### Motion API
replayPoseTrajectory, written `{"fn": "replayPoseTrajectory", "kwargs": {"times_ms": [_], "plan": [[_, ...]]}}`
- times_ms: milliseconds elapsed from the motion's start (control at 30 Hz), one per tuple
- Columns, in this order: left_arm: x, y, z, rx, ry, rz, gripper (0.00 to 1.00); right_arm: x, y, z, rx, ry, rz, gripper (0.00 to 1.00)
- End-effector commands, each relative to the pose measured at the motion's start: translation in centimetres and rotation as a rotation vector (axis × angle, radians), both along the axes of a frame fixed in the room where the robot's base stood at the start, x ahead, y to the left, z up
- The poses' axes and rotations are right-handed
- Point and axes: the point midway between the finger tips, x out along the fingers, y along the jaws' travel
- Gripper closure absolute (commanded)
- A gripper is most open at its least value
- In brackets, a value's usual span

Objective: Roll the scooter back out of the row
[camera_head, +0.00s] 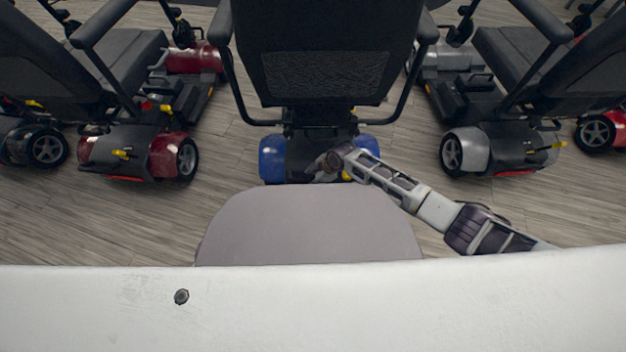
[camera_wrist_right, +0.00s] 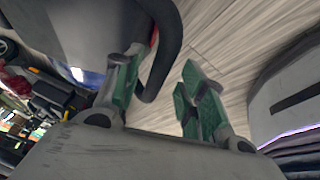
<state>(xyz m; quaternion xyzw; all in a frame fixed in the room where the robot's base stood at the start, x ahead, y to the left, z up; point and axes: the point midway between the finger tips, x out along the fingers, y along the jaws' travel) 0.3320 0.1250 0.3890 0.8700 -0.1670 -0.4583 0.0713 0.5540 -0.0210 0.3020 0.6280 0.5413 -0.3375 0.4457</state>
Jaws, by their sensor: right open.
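The middle scooter, with blue rear fenders (camera_head: 272,160) and a black seat back (camera_head: 325,50), stands straight ahead with its rear toward me. My right gripper (camera_head: 326,166) is low at the back of this scooter, between the blue fenders, partly hidden by its own arm. In the right wrist view my right gripper (camera_wrist_right: 159,72) shows two green-padded fingers apart. My left gripper is out of view.
A red scooter (camera_head: 175,155) stands to the left and a silver one (camera_head: 460,152) to the right, with gaps beside the middle scooter. More scooters stand at both edges. Wood-look floor (camera_head: 130,215) is clear behind the row.

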Motion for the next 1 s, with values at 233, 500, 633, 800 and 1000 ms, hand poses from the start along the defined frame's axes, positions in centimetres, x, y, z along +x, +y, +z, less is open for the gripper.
{"fn": "replayPoseTrajectory", "kwargs": {"times_ms": [233,500,633,800,1000], "plan": [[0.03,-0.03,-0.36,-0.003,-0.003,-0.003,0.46,0.19,0.29,-0.67,0.0,-0.001,0.0,0.59],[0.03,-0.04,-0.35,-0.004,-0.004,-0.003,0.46,0.19,0.3,-0.66,0.0,-0.001,0.0,0.59],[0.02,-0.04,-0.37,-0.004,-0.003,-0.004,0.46,0.19,0.3,-0.65,0.0,-0.001,0.0,0.75],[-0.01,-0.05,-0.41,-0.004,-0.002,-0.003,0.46,0.18,0.3,-0.66,0.0,-0.001,0.0,0.97],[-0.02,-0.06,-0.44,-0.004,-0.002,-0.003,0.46,0.18,0.29,-0.67,0.0,-0.001,0.0,1.0]]}}
